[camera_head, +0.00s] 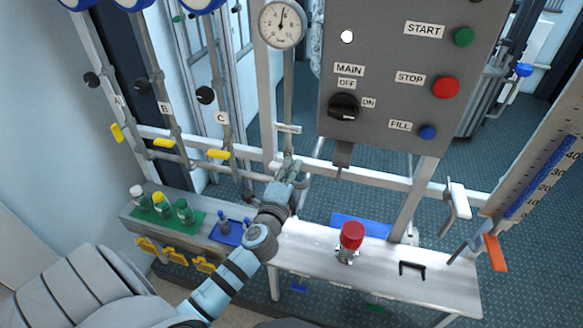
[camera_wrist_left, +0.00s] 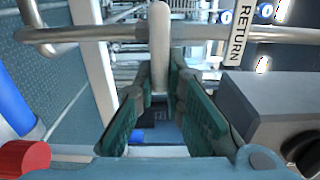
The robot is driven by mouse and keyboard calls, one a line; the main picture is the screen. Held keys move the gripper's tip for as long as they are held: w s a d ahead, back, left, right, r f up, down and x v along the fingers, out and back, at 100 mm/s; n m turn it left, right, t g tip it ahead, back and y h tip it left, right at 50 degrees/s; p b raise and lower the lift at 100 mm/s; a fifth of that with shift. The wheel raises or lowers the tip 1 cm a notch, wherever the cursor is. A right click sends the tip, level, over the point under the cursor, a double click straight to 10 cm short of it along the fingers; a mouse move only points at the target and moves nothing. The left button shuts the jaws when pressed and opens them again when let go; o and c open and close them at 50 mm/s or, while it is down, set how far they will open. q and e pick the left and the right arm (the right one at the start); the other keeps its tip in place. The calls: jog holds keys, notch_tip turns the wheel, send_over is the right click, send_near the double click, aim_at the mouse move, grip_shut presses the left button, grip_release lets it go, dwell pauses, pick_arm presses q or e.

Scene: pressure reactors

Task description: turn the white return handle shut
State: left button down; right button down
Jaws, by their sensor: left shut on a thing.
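The white return handle (camera_wrist_left: 159,42) shows in the left wrist view as a pale bar in front of a grey pipe (camera_wrist_left: 115,33). My left gripper (camera_wrist_left: 158,85) is shut on it, with one green-padded finger on each side. In the head view my left gripper (camera_head: 288,172) is at the pipe just below the small return label (camera_head: 288,128), and it largely hides the handle there. The RETURN label (camera_wrist_left: 240,25) is readable in the wrist view, right of the handle. My right gripper is in neither view.
The grey control panel (camera_head: 385,70) with a black main knob (camera_head: 344,105) is right of the gripper. Yellow handles (camera_head: 218,154) sit on the pipes at left.

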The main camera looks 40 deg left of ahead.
pick_arm(q)
jog(key=shift+f, duration=0.1)
dwell(0.3)
jog(key=c, duration=1.7)
grip_release()
jog(key=shift+o, duration=0.2)
jog(key=v, duration=1.2)
